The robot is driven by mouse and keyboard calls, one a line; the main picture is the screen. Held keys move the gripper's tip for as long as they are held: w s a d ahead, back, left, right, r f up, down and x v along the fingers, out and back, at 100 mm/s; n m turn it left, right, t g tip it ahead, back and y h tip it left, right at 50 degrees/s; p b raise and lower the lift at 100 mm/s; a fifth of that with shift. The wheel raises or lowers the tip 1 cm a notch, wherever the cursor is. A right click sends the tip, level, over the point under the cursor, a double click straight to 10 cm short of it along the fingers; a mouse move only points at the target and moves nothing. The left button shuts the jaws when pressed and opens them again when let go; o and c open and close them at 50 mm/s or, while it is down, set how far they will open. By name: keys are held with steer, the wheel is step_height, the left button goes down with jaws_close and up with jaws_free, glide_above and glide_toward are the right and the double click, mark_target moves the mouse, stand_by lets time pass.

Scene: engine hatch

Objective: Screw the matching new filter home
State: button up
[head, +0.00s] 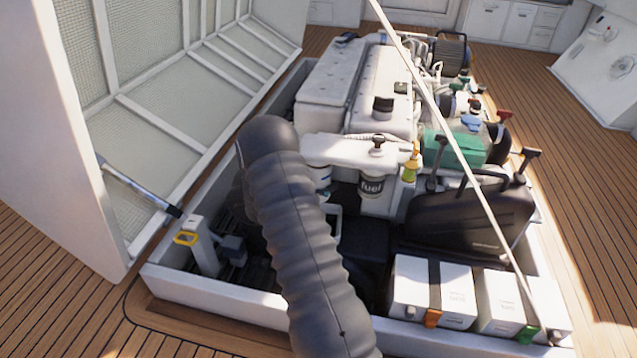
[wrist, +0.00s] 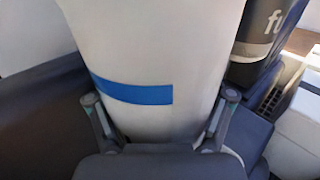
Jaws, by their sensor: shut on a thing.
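A white filter with a blue band (wrist: 135,93) fills the middle of the wrist view. My gripper (wrist: 160,98) is shut on it, one finger on each side. In the head view a white cylinder with a blue band (head: 322,178), apparently this filter, hangs upright under the white bracket (head: 345,150), partly behind my arm. Its top is cut off in the wrist view, so I cannot tell how it is seated. A dark-labelled fuel filter (head: 372,188) is beside it on the right and shows in the wrist view too (wrist: 262,35).
The white engine (head: 375,95) stands behind the bracket. A yellow-green bottle (head: 410,165) hangs right of the fuel filter. A black case (head: 470,220) and white batteries (head: 430,290) fill the right front. The raised hatch (head: 180,90) and its strut (head: 145,190) stand left.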

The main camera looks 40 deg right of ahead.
steer(key=shift+m+h, duration=0.3)
steer(key=shift+m, duration=0.2)
steer(key=shift+w+d+r, duration=0.15)
steer(key=shift+w+r, duration=0.05)
steer(key=shift+r, duration=0.5)
steer(key=shift+w+d+r, duration=0.15)
steer(key=shift+d+r, duration=0.05)
steer(key=shift+r, duration=0.55)
steer(key=shift+w+d+r, duration=0.15)
steer(key=shift+w+r, duration=0.05)
steer(key=shift+r, duration=0.5)
steer(key=shift+s+r+b, duration=0.25)
steer(key=shift+r+b, duration=0.05)
steer(key=shift+r, duration=0.1)
steer(key=shift+c, duration=1)
steer(key=shift+s+r, duration=0.25)
steer(key=shift+s, duration=0.1)
steer(key=shift+c, duration=1.1)
steer(key=shift+w+f, duration=0.15)
steer(key=shift+f, duration=0.05)
steer(key=o, duration=1.5)
steer(key=shift+f, duration=0.1)
steer(key=shift+o, duration=0.6)
steer(key=shift+f, duration=0.1)
steer(key=shift+w+f, duration=0.1)
steer(key=shift+f, duration=0.25)
